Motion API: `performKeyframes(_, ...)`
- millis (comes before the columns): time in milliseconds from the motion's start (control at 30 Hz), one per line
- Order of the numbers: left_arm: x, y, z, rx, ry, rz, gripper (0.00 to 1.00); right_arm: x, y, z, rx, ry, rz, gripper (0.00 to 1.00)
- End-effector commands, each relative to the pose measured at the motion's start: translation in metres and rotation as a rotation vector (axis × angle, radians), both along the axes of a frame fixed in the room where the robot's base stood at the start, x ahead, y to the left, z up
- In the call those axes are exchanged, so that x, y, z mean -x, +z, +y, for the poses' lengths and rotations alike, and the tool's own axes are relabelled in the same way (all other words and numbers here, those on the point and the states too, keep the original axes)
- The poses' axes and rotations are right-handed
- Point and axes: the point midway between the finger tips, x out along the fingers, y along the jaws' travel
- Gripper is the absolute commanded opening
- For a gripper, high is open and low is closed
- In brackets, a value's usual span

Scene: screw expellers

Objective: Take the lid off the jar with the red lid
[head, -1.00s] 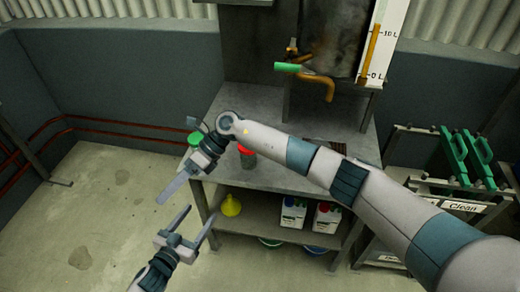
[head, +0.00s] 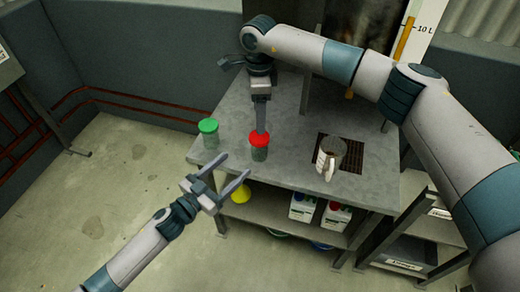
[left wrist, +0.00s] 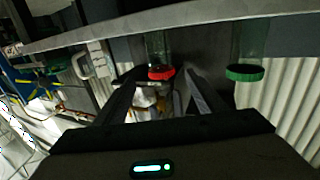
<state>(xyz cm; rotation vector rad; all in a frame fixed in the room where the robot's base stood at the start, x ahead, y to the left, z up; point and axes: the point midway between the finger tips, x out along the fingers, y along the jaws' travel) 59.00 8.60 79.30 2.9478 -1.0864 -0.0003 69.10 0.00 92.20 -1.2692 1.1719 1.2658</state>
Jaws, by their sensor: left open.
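The jar with the red lid (head: 259,139) stands upright on the grey metal table near its front edge, lid on. It appears upside down in the left wrist view, with its red lid (left wrist: 161,73) between my finger tips. My left gripper (head: 237,164) is open and empty, just in front of the jar at the table edge. My right gripper (head: 261,128) comes from behind and above, its fingers pointing down at the lid's back edge. Its fingers overlap in view, so I cannot tell its opening or whether it touches the lid.
A green-lidded jar (head: 209,132) stands left of the red-lidded one. A metal jug (head: 329,157) stands on a dark grate (head: 350,150) at the right of the table (head: 290,165). The lower shelf holds a yellow funnel (head: 240,193) and white bottles (head: 303,208).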

Motion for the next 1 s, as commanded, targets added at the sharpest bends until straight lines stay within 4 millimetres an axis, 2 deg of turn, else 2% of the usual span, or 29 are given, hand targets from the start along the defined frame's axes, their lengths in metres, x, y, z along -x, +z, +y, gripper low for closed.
performKeyframes(167,-0.005,0.0,-0.004,0.001,0.0,0.001,0.64,0.0,0.0,0.0,-0.001,-0.001,0.001,0.65)
performKeyframes(367,-0.019,0.0,-0.016,0.001,0.001,-0.001,0.64,0.0,0.0,0.0,-0.002,-0.001,0.001,0.65)
performKeyframes(1000,-0.097,0.0,-0.083,0.001,0.001,-0.001,0.64,0.0,0.0,0.0,-0.002,-0.001,0.001,0.65)
